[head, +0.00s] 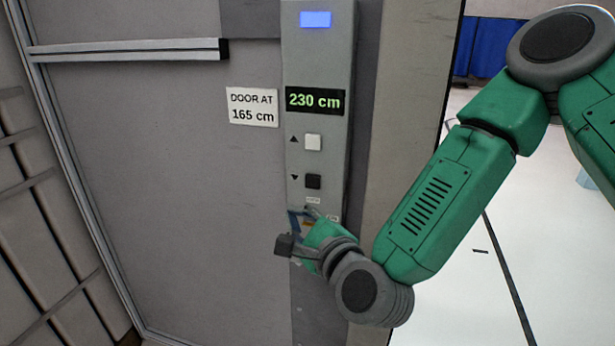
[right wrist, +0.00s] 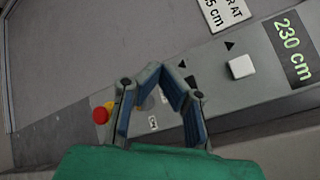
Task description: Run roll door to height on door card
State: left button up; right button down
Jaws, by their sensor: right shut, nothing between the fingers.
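The door card (head: 252,107) reads "DOOR AT 165 cm" and hangs left of the grey control panel (head: 317,60). The panel's display (head: 315,101) reads "230 cm" in green. Below it are a white up button (head: 313,142) and a black down button (head: 313,181). My right gripper (head: 304,211) is shut and empty at the lower part of the panel, just below the black button. In the right wrist view its fingertips (right wrist: 164,72) meet in front of the panel and hide part of it; the white button (right wrist: 241,66) shows clear of them. My left gripper is out of view.
A red button (right wrist: 101,116) with yellow beside it sits at the panel's lower end, left of my fingers. A blue lit screen (head: 315,19) is at the panel's top. A rail (head: 125,50) crosses the wall at left. Open floor (head: 470,270) lies to the right.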

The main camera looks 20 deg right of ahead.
aim_at(313, 182)
jog(key=shift+d, duration=0.15)
jog(key=w+d, duration=0.1)
jog(key=w, duration=0.1)
jog(key=w+d, duration=0.3)
jog(key=w, duration=0.2)
jog(key=shift+d+p, duration=0.35)
jog(key=shift+p, duration=0.05)
jog(key=shift+w+a, duration=0.1)
jog(key=shift+w, duration=0.05)
jog(key=shift+a, duration=0.2)
jog(key=shift+d, duration=0.25)
jog(key=shift+a, duration=0.15)
dwell(0.5)
